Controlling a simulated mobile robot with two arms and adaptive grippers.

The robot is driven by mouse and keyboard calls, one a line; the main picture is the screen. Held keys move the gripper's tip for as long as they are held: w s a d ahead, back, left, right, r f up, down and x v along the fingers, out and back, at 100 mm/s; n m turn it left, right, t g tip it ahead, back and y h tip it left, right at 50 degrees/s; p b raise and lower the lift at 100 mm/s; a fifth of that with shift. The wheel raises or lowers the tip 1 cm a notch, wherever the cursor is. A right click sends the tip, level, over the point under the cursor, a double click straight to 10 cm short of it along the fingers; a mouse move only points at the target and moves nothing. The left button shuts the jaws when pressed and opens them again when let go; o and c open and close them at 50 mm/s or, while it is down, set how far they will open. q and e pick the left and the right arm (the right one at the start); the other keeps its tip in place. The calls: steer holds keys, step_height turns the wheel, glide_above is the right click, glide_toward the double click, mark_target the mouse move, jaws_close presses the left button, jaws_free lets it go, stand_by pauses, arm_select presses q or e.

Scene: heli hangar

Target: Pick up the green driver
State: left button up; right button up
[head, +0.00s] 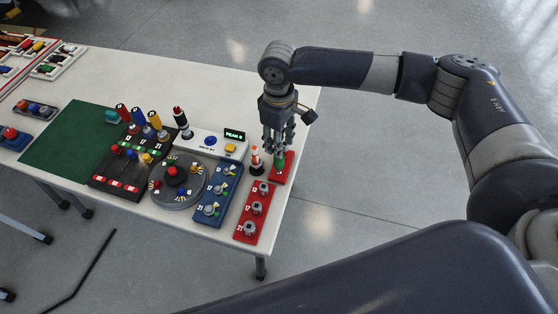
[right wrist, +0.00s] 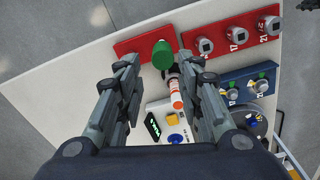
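The green driver (head: 281,168) is a green handle standing on the red block at the table's right end. In the right wrist view its round green top (right wrist: 162,55) shows between and just beyond the fingertips. My right gripper (head: 277,146) points down above the driver, apart from it as far as I can tell. In the right wrist view its two fingers (right wrist: 158,62) are spread wide with nothing between the pads. My left gripper is in neither view.
An orange-and-white driver (head: 256,158) stands close left of the green one. A red socket tray (head: 247,228), a blue tray (head: 203,213), a round grey turntable (head: 157,197) and a driver rack (head: 105,187) lie leftward. The green mat (head: 65,145) is mostly clear.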

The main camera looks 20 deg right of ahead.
mark_target(279, 160)
step_height(279, 160, down, 3)
steer(key=f+p, duration=0.1)
steer(key=f, duration=0.1)
steer(key=f+p, duration=0.1)
steer(key=f, duration=0.1)
steer(key=shift+s+a+f, duration=0.1)
steer(key=shift+s+a, duration=0.05)
steer(key=shift+s, duration=0.05)
steer(key=shift+f, duration=0.5)
steer(key=c, duration=0.8)
